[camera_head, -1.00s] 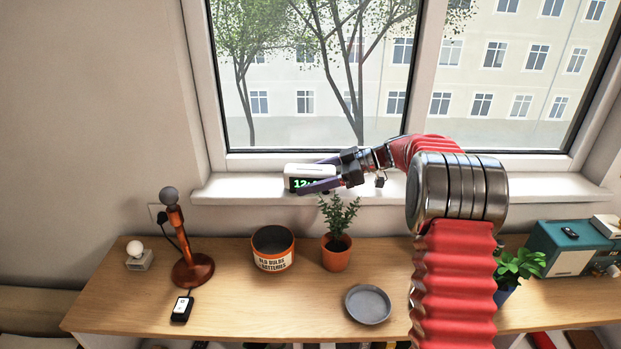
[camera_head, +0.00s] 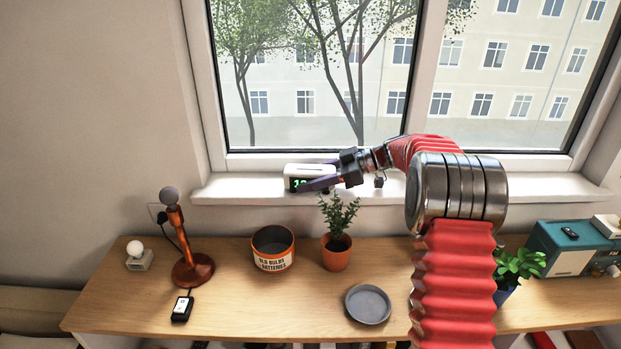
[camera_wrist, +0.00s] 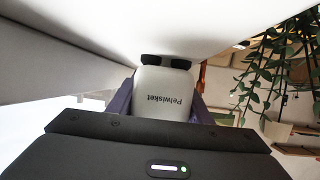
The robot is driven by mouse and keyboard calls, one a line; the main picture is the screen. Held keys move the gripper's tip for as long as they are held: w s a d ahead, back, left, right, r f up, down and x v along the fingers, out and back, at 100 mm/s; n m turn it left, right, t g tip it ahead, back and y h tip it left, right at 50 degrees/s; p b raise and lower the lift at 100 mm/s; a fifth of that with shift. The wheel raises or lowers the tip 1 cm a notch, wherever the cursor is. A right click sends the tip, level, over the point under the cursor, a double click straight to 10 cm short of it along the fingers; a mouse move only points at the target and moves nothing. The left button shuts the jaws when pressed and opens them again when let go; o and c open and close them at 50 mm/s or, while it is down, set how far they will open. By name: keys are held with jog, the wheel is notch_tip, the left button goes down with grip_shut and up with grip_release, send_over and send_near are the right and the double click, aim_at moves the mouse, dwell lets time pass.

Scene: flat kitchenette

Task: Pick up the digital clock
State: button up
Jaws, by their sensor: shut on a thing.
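The digital clock (camera_head: 309,171) is a white box with green lit digits, on the window sill at the left part of the window. In the wrist view its white side with the word "Pelwisket" (camera_wrist: 163,95) shows between the fingers, with two dark feet against the white sill surface. My gripper (camera_head: 314,180) reaches in from the right and is shut on the clock, its purple fingers on either side. The near finger hides part of the digits. In the wrist view the fingers (camera_wrist: 163,100) flank the clock closely.
The white sill (camera_head: 240,188) runs under the window, free to the left of the clock. Below it on the wooden desk (camera_head: 225,315) stand a potted plant (camera_head: 337,252), a bin (camera_head: 273,250), a lamp (camera_head: 190,265) and a grey dish (camera_head: 368,304).

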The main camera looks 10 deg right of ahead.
aim_at(310, 168)
jog(key=c, duration=0.5)
jog(key=shift+r, duration=0.1)
jog(key=shift+s+r, duration=0.2)
jog(key=shift+r, duration=0.25)
notch_tip(310, 168, up, 6)
jog(key=shift+f, duration=0.15)
jog(key=shift+s+r, duration=0.1)
jog(key=shift+r, duration=0.1)
jog(key=s+a, duration=0.1)
jog(key=s, duration=0.5)
jog(key=s+a, duration=0.1)
jog(key=s, duration=0.5)
jog(key=s+a, duration=0.2)
jog(key=s, duration=0.5)
jog(key=shift+f, duration=0.1)
jog(key=shift+s+d, duration=0.1)
jog(key=shift+s, duration=0.05)
